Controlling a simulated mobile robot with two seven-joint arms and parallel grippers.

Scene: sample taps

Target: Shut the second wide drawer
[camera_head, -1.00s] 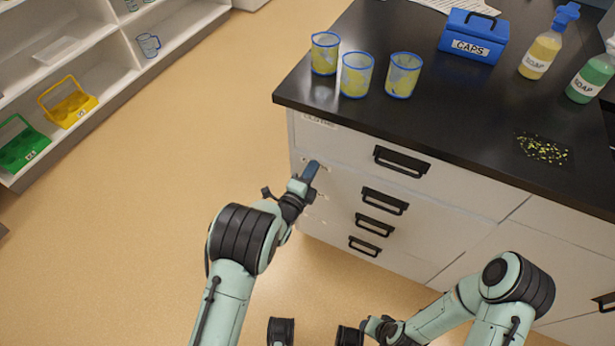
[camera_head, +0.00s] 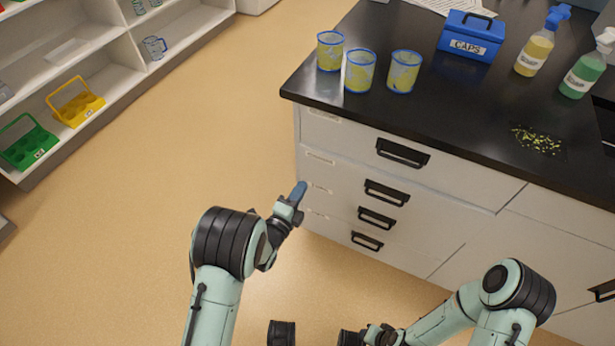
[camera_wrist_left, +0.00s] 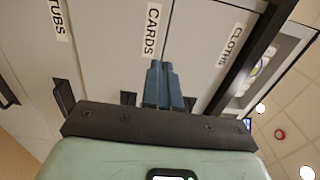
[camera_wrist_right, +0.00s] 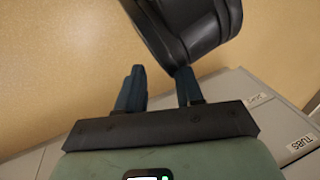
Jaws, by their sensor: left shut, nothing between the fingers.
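The second wide drawer (camera_head: 345,180) is in the counter's left stack, under the top drawer (camera_head: 350,138), with a black bar handle (camera_head: 387,192). Its front looks about flush with its neighbours; a small gap cannot be ruled out. In the left wrist view the drawer marked CARDS (camera_wrist_left: 140,60) lies between CLOTHS (camera_wrist_left: 205,45) and TUBS (camera_wrist_left: 65,75). My left gripper (camera_head: 299,188) is shut and empty, its blue tips pointing at the left end of the fronts; contact cannot be told. My right gripper (camera_wrist_right: 159,75) is open and empty, low in front of the cabinet.
The black counter top (camera_head: 440,115) overhangs the drawers. It carries several blue-rimmed beakers (camera_head: 360,72), a blue CAPS box (camera_head: 470,38) and soap bottles (camera_head: 537,50). A white shelf (camera_head: 100,80) stands at the left. The floor (camera_head: 220,120) between is clear.

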